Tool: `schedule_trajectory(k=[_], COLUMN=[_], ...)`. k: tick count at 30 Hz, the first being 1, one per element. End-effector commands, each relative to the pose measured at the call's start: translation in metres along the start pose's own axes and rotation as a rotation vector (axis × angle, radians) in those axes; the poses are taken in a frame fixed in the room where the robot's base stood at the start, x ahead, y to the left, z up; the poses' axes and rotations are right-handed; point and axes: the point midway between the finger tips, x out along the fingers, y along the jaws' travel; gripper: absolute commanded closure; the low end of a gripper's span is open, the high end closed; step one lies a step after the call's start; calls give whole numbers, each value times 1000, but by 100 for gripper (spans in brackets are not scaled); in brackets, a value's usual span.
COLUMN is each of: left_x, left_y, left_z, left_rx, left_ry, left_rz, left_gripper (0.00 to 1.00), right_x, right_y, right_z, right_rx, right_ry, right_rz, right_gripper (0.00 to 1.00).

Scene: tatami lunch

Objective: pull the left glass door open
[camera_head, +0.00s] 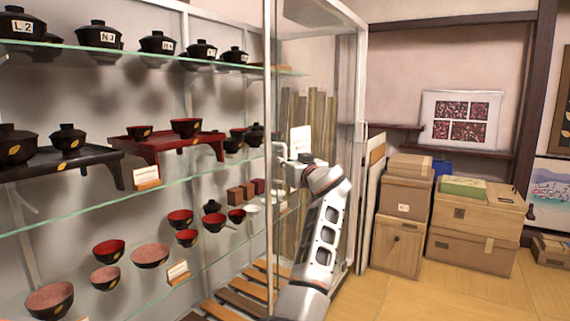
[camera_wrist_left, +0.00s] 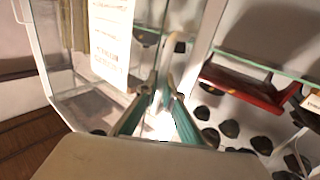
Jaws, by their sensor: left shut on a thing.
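The glass door shows by its pale upright frame (camera_head: 269,60), in the middle of the head view, on the front of a glass display cabinet. A pale bar handle (camera_head: 279,148) is on this upright. The handle (camera_wrist_left: 174,45) also shows in the wrist view, rising from between the fingers. My left gripper (camera_head: 286,160) is at the handle; in the wrist view its green-edged fingers (camera_wrist_left: 157,92) are closed on the handle. I cannot tell from the glass how far the door stands open. My right gripper is not in view.
Glass shelves (camera_head: 160,190) hold black lidded bowls, red bowls and a red tray table (camera_head: 168,146). A white notice (camera_head: 301,139) stands behind my gripper. Cardboard boxes (camera_head: 404,195) and wooden chests (camera_head: 478,212) stand right of the cabinet. The tatami floor (camera_head: 450,295) in front is clear.

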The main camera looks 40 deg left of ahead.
Motion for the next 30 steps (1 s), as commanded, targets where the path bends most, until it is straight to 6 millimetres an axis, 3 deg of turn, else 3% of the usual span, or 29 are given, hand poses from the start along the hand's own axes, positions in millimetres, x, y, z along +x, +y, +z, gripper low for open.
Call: schedule_trajectory(k=[2, 3, 4, 17, 30], left_x=[0, 0, 0, -7, -69], left_y=[0, 0, 0, 1, 1], left_z=[0, 0, 0, 1, 0], left_rx=[-1, 0, 0, 0, -1], left_ry=[-1, -1, -1, -1, -1], left_rz=[0, 0, 0, 1, 2], left_gripper=[100, 83, 76, 76, 76], right_x=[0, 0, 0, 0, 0], right_y=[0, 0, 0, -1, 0], right_z=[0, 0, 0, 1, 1], right_rx=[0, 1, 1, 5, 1], right_ry=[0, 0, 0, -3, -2], right_rz=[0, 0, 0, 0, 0], right_gripper=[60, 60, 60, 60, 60])
